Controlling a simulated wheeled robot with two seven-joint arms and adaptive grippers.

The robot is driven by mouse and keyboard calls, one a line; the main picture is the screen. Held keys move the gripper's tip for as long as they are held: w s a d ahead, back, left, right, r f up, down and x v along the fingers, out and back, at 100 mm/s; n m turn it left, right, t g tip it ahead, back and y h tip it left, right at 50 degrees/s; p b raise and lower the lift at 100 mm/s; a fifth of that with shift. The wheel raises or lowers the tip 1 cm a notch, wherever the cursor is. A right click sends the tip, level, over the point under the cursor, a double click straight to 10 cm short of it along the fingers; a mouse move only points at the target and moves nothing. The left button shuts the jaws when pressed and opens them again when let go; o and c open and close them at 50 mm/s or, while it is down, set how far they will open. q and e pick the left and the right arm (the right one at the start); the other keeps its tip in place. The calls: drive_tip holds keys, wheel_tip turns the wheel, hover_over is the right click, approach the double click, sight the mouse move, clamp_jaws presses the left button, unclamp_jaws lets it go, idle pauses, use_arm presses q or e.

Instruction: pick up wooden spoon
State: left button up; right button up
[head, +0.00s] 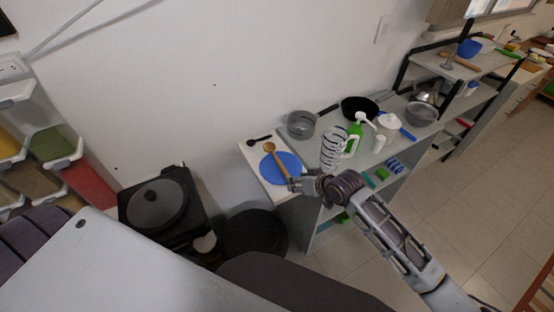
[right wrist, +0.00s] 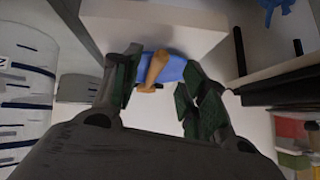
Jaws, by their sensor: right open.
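The wooden spoon (head: 278,160) lies across a blue plate (head: 271,176), its round end toward the wall and its handle toward my right gripper (head: 297,184). My right gripper is at the near right edge of the plate, close to the handle end. In the right wrist view, the open fingers (right wrist: 158,88) stand on either side of the spoon (right wrist: 156,68), with the blue plate (right wrist: 175,67) behind it. Nothing is held, and I cannot tell whether a finger touches the spoon. My left gripper is not in view.
A white counter end (head: 249,152) carries the plate and a small black spoon (head: 259,139). To the right stand a grey pot (head: 301,124), a striped pitcher (head: 333,148) and a green bottle (head: 355,133). A lidded pan (head: 157,204) is at the left.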

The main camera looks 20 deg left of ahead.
drive_tip(key=shift+x, duration=1.75)
clamp_jaws()
